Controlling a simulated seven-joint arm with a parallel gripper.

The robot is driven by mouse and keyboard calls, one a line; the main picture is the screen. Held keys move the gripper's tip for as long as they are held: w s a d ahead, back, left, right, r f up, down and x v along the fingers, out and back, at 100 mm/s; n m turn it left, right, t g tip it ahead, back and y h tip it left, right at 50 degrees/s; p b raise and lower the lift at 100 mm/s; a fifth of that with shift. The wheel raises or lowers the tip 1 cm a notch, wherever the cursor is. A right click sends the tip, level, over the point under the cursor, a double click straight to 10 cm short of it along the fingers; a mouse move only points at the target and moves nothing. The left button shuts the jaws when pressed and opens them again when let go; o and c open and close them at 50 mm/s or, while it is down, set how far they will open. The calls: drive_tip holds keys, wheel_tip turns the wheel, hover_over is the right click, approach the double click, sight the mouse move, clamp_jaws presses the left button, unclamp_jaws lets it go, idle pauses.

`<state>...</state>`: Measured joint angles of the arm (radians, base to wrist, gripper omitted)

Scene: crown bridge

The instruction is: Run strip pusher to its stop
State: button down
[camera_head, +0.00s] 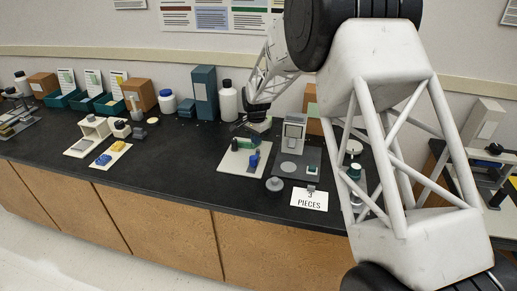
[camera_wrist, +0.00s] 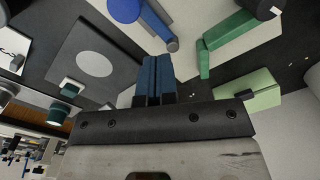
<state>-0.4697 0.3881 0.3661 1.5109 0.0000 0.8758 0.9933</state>
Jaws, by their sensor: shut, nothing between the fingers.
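A pale fixture plate (camera_head: 232,165) lies on the black bench, with a green lever-like part (camera_head: 243,147) and an upright blue part (camera_head: 254,160) on it. In the wrist view a long green bar (camera_wrist: 228,42) and a blue part with a grey end (camera_wrist: 153,22) lie over the pale plate. I cannot tell which of these is the strip pusher. My gripper (camera_wrist: 155,72) is shut and empty, its blue fingertips together between the blue part and a light green block (camera_wrist: 250,94). It is apart from the green bar. In the head view the arm's end hangs behind the plate.
A grey station (camera_head: 293,135) with a round disc on its base stands right of the plate. A "3 PIECES" card (camera_head: 309,200) and a dark round knob (camera_head: 274,184) are in front. A white bottle (camera_head: 228,102) and teal box (camera_head: 205,93) stand behind.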

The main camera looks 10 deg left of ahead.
drive_tip(key=shift+r, duration=1)
drive_tip(key=shift+r, duration=0.1)
drive_tip(key=s+d+r+n+t, duration=0.1)
drive_tip(key=s+d+r, duration=0.9)
drive_tip(key=d, duration=0.3)
drive_tip(key=s+d+r+n, duration=0.2)
drive_tip(key=s+d+r, duration=0.8)
drive_tip(key=d, duration=0.3)
drive_tip(key=s+d+n, duration=0.1)
drive_tip(key=s+d, duration=0.4)
drive_tip(key=s, duration=0.5)
drive_tip(key=s+d+n+t, duration=0.1)
drive_tip(key=s+d, duration=0.4)
drive_tip(key=s, duration=0.6)
drive_tip(key=s+d, duration=0.5)
drive_tip(key=s, duration=0.5)
drive_tip(key=shift+s+d+r+n+t, duration=0.2)
drive_tip(key=shift+r+n+t, duration=0.1)
drive_tip(key=shift+n, duration=0.1)
drive_tip(key=shift+w, duration=0.1)
